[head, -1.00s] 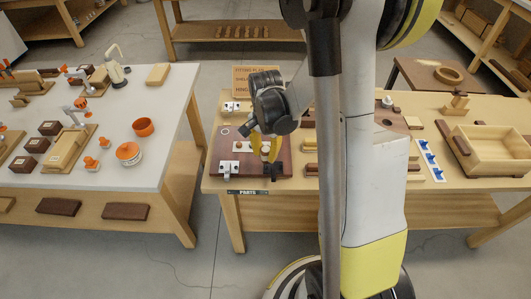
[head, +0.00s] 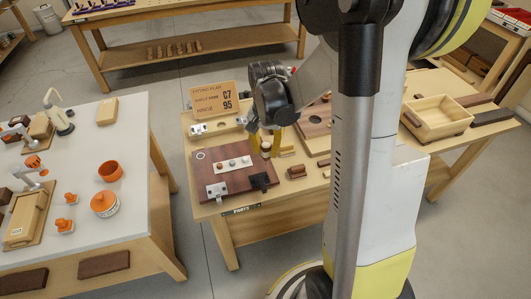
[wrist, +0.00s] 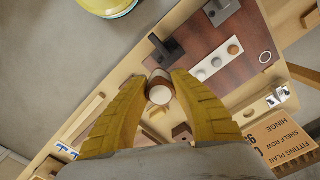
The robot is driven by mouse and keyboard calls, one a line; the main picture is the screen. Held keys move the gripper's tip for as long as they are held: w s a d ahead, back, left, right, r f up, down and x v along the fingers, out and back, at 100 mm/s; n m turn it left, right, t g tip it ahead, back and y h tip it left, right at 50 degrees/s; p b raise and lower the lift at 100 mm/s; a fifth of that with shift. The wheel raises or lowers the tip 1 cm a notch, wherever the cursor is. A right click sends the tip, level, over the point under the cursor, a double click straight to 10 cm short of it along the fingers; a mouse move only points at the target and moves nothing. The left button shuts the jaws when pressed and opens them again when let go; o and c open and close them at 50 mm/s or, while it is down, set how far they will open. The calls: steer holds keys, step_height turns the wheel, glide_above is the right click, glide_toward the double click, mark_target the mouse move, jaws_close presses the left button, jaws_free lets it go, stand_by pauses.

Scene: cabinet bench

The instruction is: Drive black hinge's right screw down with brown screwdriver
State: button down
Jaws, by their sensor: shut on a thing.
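My gripper (wrist: 158,92) has its yellow fingers shut on the brown screwdriver (wrist: 159,77), seen nearly end-on with a pale round face. In the head view my gripper (head: 265,140) hangs by the far right corner of the dark brown board (head: 235,179). The black hinge (head: 260,182) lies at the board's right edge, apart from the gripper; it also shows in the wrist view (wrist: 166,49). Its screws are too small to make out. A silver hinge (head: 217,190) sits to its left. The screwdriver's tip is hidden.
A pale strip (head: 233,164) with several round heads lies on the board, near a white ring (head: 200,155). A fitting plan sign (head: 218,99) stands behind. Small wooden blocks (head: 297,171) lie right of the board. A wooden tray (head: 437,117) is farther right.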

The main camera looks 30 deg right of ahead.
steer(key=shift+d+f+b, duration=0.15)
steer(key=shift+f+b, duration=0.35)
steer(key=shift+f, duration=0.1)
steer(key=shift+f+b, duration=1.9)
steer(key=shift+f, duration=0.6)
steer(key=shift+f+b, duration=0.4)
steer(key=shift+b, duration=0.1)
steer(key=m, duration=1)
steer(key=shift+w+m, duration=0.15)
steer(key=shift+m, duration=0.15)
steer(key=m, duration=1.1)
steer(key=shift+w, duration=0.1)
